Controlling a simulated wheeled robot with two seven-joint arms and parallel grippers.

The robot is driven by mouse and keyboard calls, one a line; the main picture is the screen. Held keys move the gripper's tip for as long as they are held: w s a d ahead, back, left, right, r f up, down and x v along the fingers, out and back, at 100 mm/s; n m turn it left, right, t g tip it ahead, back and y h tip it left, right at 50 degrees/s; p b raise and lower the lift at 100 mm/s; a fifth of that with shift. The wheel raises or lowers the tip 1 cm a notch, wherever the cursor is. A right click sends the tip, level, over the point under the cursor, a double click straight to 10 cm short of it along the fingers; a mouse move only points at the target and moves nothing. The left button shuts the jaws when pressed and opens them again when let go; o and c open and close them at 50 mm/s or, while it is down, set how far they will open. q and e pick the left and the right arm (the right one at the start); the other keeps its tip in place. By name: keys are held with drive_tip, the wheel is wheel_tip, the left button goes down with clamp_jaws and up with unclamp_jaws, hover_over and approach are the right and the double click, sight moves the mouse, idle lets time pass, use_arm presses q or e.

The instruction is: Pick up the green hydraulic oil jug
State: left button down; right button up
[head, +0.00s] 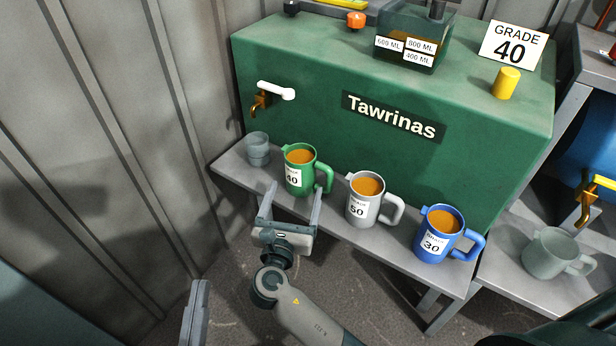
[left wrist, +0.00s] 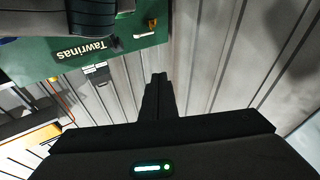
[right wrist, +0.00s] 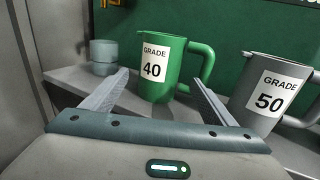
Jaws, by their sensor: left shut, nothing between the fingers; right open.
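The green jug (head: 299,171) labelled GRADE 40 holds amber liquid and stands upright on the grey shelf. It also shows in the right wrist view (right wrist: 160,68), with its handle on the right. My right gripper (head: 294,188) is open, its fingers pointing at the jug from the front, one towards each side. In the right wrist view, the jug appears between and beyond the fingertips; contact cannot be told. My left gripper (head: 195,312) is low at the left of the head view, away from the jugs. In the left wrist view its fingers (left wrist: 158,95) are together and empty.
A grey jug (head: 364,201) labelled 50 stands close right of the green one, then a blue jug (head: 440,235) labelled 30. A small clear cup (head: 258,150) is to the left. The green Tawrinas tank (head: 480,150) rises behind, with a tap (head: 270,95).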

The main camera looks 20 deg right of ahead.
sight(298, 178)
drive_tip(key=x, duration=0.2)
drive_tip(key=r+b+x, duration=0.1)
drive_tip(key=x, duration=0.1)
drive_tip(key=shift+w+d, duration=0.25)
drive_tip(key=shift+w, duration=0.25)
use_arm(q)
drive_tip(key=s+r+t, duration=0.1)
drive_tip(key=s+r+t+h, duration=0.1)
drive_tip(key=r, duration=0.1)
drive_tip(key=shift+r, duration=0.3)
use_arm(e)
drive_tip(key=c, duration=1.6)
drive_tip(key=shift+c, duration=0.2)
use_arm(q)
drive_tip(key=shift+w+f, duration=0.2)
drive_tip(key=shift+f, duration=0.05)
use_arm(e)
drive_tip(key=shift+r, duration=0.3)
